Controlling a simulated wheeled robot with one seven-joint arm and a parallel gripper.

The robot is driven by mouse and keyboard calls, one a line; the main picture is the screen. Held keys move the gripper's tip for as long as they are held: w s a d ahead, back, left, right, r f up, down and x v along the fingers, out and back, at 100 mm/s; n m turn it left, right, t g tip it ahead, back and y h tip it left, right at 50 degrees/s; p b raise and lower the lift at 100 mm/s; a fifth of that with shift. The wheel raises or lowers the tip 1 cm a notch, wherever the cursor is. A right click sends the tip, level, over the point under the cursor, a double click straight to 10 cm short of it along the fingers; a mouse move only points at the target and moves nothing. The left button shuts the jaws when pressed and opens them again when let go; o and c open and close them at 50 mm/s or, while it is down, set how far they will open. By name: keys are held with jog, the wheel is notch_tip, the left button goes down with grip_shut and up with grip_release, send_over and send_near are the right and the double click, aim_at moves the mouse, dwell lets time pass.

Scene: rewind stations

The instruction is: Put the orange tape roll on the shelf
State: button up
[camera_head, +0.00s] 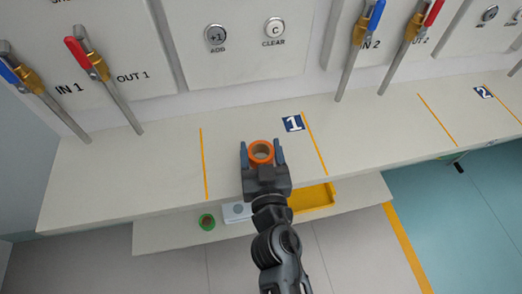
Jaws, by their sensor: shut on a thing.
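The orange tape roll (252,157) is a short ring with a brown core and a hollow centre. It sits between the two fingers of my gripper (262,153), which is shut on it. The gripper and roll appear over the grey upper shelf (165,170), between two yellow lines and just left of the label "1". I cannot tell whether the roll touches the shelf surface or is held above it.
Pipes with blue valves (376,15) and red valves (76,52) rise behind the shelf. The shelf left of the gripper is clear.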

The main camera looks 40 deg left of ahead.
jog(key=shift+f, duration=0.15)
jog(key=o, duration=1)
jog(key=shift+o, duration=0.2)
jog(key=shift+r, duration=0.25)
jog(key=v, duration=1.2)
jog(key=shift+b, duration=0.35)
